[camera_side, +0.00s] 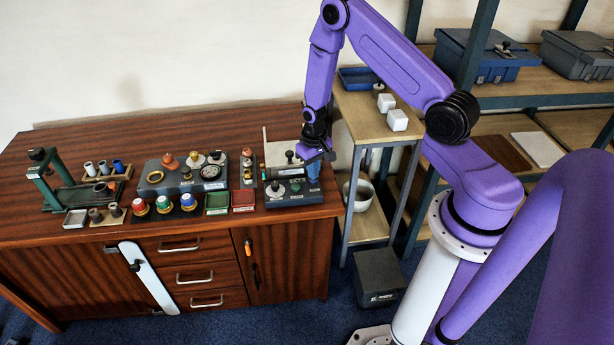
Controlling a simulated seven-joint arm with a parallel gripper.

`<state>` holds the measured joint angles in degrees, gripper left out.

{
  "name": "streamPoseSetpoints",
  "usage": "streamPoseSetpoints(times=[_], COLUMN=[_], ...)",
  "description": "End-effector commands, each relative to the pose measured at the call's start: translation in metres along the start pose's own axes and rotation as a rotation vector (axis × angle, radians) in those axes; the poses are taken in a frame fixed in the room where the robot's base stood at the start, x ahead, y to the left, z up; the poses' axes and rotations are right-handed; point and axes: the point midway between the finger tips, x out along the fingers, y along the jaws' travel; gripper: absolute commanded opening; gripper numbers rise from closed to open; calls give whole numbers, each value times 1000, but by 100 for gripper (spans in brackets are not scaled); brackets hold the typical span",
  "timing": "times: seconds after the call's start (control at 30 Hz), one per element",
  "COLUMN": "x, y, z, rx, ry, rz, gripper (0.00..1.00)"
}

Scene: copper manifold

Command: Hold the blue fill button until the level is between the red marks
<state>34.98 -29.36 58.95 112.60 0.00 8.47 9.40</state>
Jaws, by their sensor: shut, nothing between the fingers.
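A grey-blue box with small dark knobs (291,194) stands at the right end of the wooden cabinet top. A small blue part (314,169) shows at its right end, just under my gripper; I cannot tell whether it is the fill button or a vessel. My gripper (317,157) is shut and empty, pointing down over that end. Whether it touches the blue part is unclear. A pale upright panel (277,154) stands behind the box. The level and red marks are too small or hidden to make out.
Left of the box are a red tray (243,201), a green tray (217,204), colored buttons (164,204), a grey unit with a gauge (182,175) and a green press (47,178). A shelf with white blocks (397,120) stands right of the cabinet (120,268).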

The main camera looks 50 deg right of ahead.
Motion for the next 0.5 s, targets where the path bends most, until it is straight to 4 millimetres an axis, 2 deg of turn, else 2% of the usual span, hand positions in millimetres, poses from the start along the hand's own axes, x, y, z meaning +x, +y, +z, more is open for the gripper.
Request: streamPoseSetpoints(times=[0.5], x=[9], y=[0], z=[0], rx=[0], ry=[0], rz=[0], gripper=[0])
